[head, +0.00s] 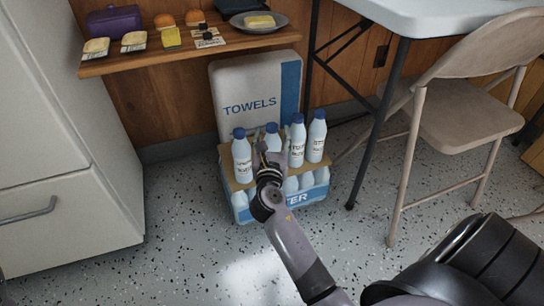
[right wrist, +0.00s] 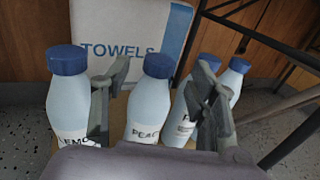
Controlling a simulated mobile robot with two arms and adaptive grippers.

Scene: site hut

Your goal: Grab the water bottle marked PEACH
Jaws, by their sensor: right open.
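The PEACH bottle (right wrist: 146,103) is pale blue with a dark blue cap, and its label reads "PEAC" before it is cut off. In the right wrist view it stands upright between the two fingers of my open right gripper (right wrist: 160,88). The fingers appear apart from it; how deep it sits between them I cannot tell. In the head view my right gripper (head: 269,160) covers most of this bottle, leaving its upper part (head: 272,137) visible. My left gripper is not in view.
A bottle labelled "LEMO" (right wrist: 68,100) stands left of the PEACH bottle. Two similar bottles (head: 297,143) (head: 316,139) stand to the right. All stand on a water pack (head: 240,203), before a TOWELS pack (head: 250,85). A shelf (head: 180,53) overhangs at left; a folding chair (head: 455,105) stands right.

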